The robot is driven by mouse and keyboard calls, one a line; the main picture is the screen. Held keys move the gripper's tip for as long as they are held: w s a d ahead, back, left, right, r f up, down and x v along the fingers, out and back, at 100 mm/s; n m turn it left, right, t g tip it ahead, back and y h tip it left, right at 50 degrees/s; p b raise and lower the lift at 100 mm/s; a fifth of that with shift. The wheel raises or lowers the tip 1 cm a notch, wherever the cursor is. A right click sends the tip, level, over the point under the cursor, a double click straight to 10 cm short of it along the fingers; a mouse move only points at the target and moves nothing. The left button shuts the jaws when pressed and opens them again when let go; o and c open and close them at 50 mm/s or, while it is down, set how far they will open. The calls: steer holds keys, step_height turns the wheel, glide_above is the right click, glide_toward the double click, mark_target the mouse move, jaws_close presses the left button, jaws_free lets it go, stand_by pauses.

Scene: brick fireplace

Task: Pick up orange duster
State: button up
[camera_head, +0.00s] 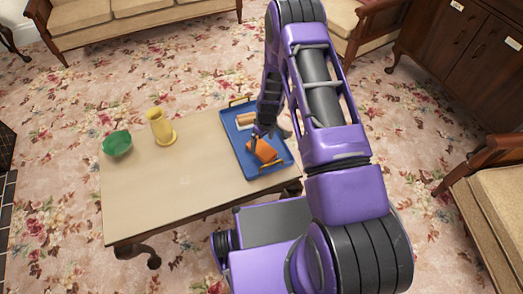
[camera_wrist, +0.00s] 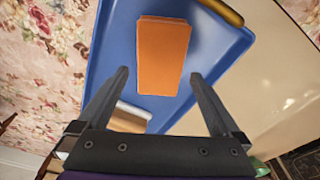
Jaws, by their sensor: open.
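The orange duster (camera_head: 263,152) lies on a blue tray (camera_head: 278,163) at the right end of the low table. In the wrist view the orange duster (camera_wrist: 163,58) is a plain orange block on the blue tray (camera_wrist: 115,45), just beyond the fingertips and roughly centred between them. My gripper (camera_head: 268,138) is above the tray, partly hidden by my arm. In the wrist view my gripper (camera_wrist: 158,75) is open with its two fingers wide apart and nothing between them.
A second block with a white and brown side (camera_wrist: 129,117) lies on the tray near the left finger. A green bowl (camera_head: 117,144) and a yellow vase (camera_head: 161,127) stand on the table (camera_head: 205,165). The tray has raised handles (camera_head: 272,167). Sofas and a cabinet stand around.

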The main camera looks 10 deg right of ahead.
mark_target(262, 148)
steer(key=f, duration=0.4)
steer(key=shift+w+f, duration=0.15)
steer(key=shift+w, duration=0.05)
steer(key=c, duration=1.3)
steer(key=shift+o, duration=0.2)
step_height(262, 148, up, 10)
steer(key=shift+p, duration=0.4)
steer(key=o, duration=0.9)
steer(key=shift+c, duration=0.2)
steer(key=shift+a, duration=0.1)
steer(key=c, duration=0.6)
